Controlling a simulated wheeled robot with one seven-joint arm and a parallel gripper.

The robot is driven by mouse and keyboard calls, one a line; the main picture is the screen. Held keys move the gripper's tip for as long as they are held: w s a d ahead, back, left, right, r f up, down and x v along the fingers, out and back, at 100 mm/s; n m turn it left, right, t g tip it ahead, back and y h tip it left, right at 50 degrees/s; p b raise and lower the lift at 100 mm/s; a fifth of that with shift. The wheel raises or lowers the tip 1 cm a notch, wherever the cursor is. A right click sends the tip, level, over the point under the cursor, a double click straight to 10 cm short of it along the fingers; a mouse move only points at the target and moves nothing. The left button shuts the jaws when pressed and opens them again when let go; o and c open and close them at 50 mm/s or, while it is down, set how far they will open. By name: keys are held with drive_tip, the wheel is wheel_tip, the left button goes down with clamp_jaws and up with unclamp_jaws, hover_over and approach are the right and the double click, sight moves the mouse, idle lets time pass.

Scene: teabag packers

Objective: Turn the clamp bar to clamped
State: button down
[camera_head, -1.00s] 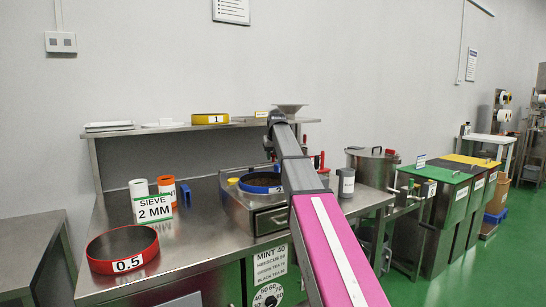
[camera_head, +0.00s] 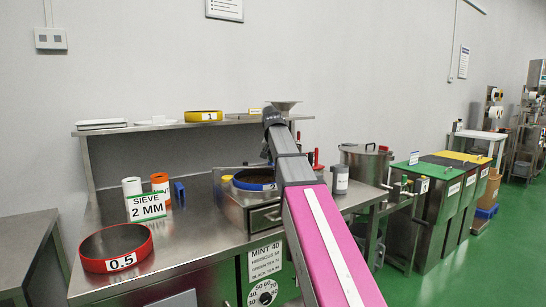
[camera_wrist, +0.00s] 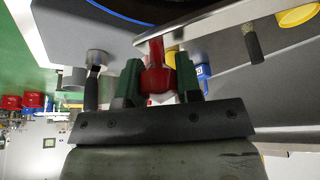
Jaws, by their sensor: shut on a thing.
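In the wrist view my gripper (camera_wrist: 158,72) has its two dark green fingers on either side of a red grip (camera_wrist: 156,80) and is shut on it. The red grip joins a pale metal bar (camera_wrist: 215,22), which looks like the clamp bar and runs up to the right. In the head view my arm hides the gripper and most of the bar. The sifter box (camera_head: 237,212) there holds a blue-rimmed sieve (camera_head: 256,186). Whether the bar is at its clamped position cannot be told.
A red sieve ring (camera_head: 117,262) and a "SIEVE 2 MM" sign (camera_head: 146,207) stand on the bench to the left. A shelf (camera_head: 160,128) runs behind. A grey canister (camera_head: 340,180) stands right of my arm.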

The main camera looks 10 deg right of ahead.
drive_tip(key=s+m, duration=0.1)
drive_tip(key=s, duration=0.1)
drive_tip(key=s+a+m, duration=0.1)
drive_tip(key=s, duration=0.1)
drive_tip(key=s+m+h, duration=0.1)
drive_tip(key=s, duration=0.2)
drive_tip(key=shift+a+g, duration=0.3)
drive_tip(key=shift+s+a+m, duration=0.3)
drive_tip(key=shift+s+m, duration=0.2)
drive_tip(key=shift+s, duration=0.15)
drive_tip(key=shift+f, duration=0.1)
drive_tip(key=c, duration=0.8)
unclamp_jaws()
drive_tip(key=shift+s, duration=0.1)
drive_tip(key=v, duration=1.1)
drive_tip(key=shift+a, duration=0.2)
